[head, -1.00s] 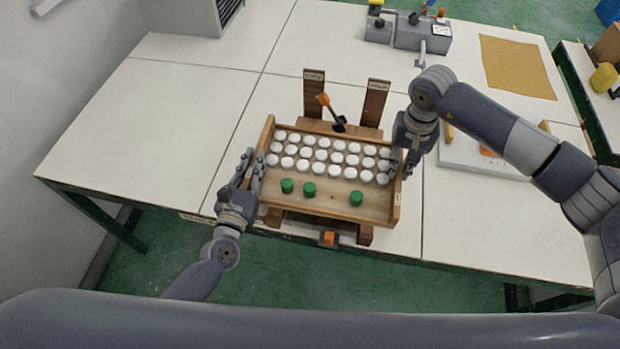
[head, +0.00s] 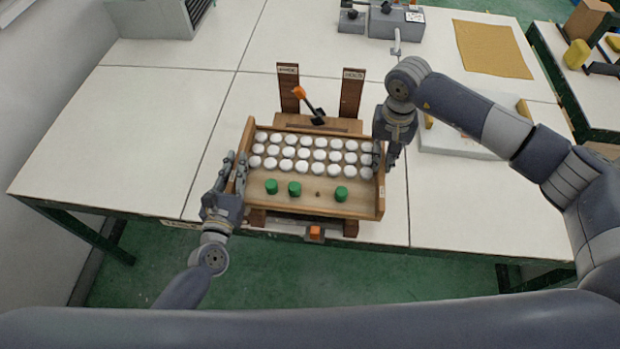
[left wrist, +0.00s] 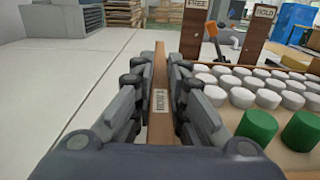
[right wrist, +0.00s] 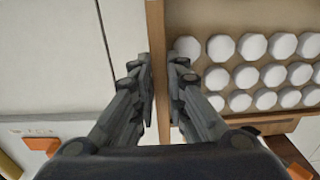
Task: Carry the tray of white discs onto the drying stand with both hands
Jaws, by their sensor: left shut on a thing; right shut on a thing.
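The wooden tray (head: 312,205) holds rows of white discs (head: 320,155) and, nearer its front wall, three green cylinders (head: 294,188). My left gripper (head: 237,172) is shut on its left wall, which shows between the fingers in the left wrist view (left wrist: 160,85). My right gripper (head: 379,160) is shut on its right wall, also seen in the right wrist view (right wrist: 157,70). The tray looks about level over a wooden frame (head: 350,228); I cannot tell whether it touches it. I cannot clearly identify the drying stand.
Behind the tray stand two dark posts (head: 351,95), labelled FREE and HOLD, and an orange-tipped lever (head: 306,100). A white slab (head: 455,138) lies right of my right gripper. A grey cabinet (head: 160,18) stands at the back left. The table's left part (head: 140,130) is clear.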

